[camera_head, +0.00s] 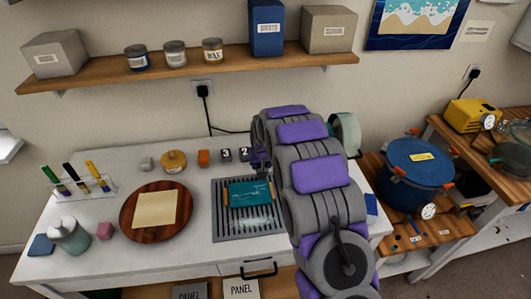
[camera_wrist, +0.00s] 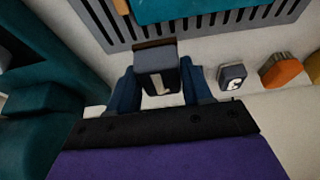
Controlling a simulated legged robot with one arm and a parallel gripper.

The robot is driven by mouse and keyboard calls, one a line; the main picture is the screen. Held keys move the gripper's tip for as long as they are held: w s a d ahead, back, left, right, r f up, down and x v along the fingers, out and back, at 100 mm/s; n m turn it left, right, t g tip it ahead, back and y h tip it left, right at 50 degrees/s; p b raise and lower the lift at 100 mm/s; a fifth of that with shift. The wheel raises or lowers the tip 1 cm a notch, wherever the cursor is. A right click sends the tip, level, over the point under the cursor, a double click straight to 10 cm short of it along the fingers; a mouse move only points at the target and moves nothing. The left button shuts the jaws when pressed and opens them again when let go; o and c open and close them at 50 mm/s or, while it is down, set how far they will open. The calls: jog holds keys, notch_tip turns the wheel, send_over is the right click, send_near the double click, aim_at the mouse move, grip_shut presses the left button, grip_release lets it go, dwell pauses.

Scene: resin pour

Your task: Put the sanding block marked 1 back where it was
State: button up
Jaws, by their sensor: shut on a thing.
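My gripper (camera_wrist: 160,88) is shut on a dark grey block with a white mark that looks like a 1 (camera_wrist: 156,62), held between its two blue fingers. I cannot tell whether the held block touches the table.
A shelf (camera_head: 190,73) runs above. A blue pot (camera_head: 420,165) stands at right.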

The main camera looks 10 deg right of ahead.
jog(key=w, duration=0.1)
jog(key=w+d, duration=0.1)
jog(key=shift+w+d+f, duration=0.2)
jog(key=shift+w+f, duration=0.1)
jog(key=shift+w, duration=0.1)
jog(key=w, duration=0.2)
jog(key=w+a+b, duration=0.1)
jog(key=w, duration=0.1)
jog(key=shift+w+f, duration=0.15)
jog(key=w+d, duration=0.3)
jog(key=shift+w+f+b, duration=0.1)
jog(key=shift+w+b, duration=0.1)
jog(key=shift+b, duration=0.15)
jog(key=shift+w+d+f, duration=0.15)
jog(key=shift+w, duration=0.4)
jog(key=shift+w+a, duration=0.35)
jog(key=shift+a, duration=0.3)
jog(key=f, duration=0.1)
jog(key=d+f+b, duration=0.1)
jog(key=f, duration=0.1)
jog(key=shift+d+f, duration=0.2)
jog(key=shift+f, duration=0.1)
jog(key=shift+r, duration=0.1)
jog(key=shift+a, duration=0.1)
